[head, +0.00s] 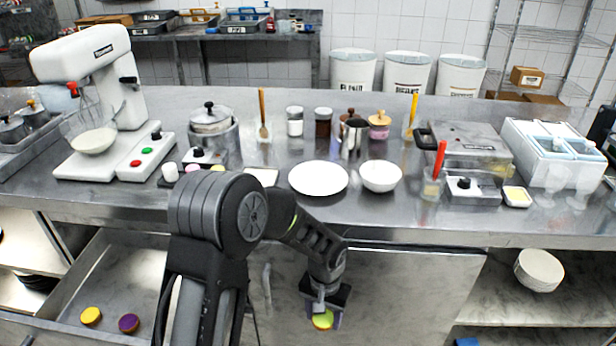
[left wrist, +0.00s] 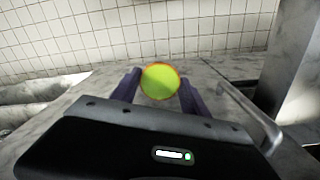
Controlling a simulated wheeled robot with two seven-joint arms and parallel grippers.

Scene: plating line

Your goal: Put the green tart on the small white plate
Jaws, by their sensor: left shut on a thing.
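My left gripper (head: 322,314) is shut on the green tart (head: 323,320), low in front of the counter and below its top. In the left wrist view the green tart (left wrist: 160,81), yellow-green with an orange rim, sits between the two dark fingers of the gripper (left wrist: 160,92). A round white plate (head: 318,178) lies on the counter near its front edge, beyond and above the gripper. Nothing shows on it. My right gripper is not in view.
A white bowl (head: 380,177) stands right of the plate. An open drawer (head: 120,280) at lower left holds a yellow tart (head: 91,316) and a purple tart (head: 129,323). A mixer (head: 100,75) stands at left. The counter's front edge lies between gripper and plate.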

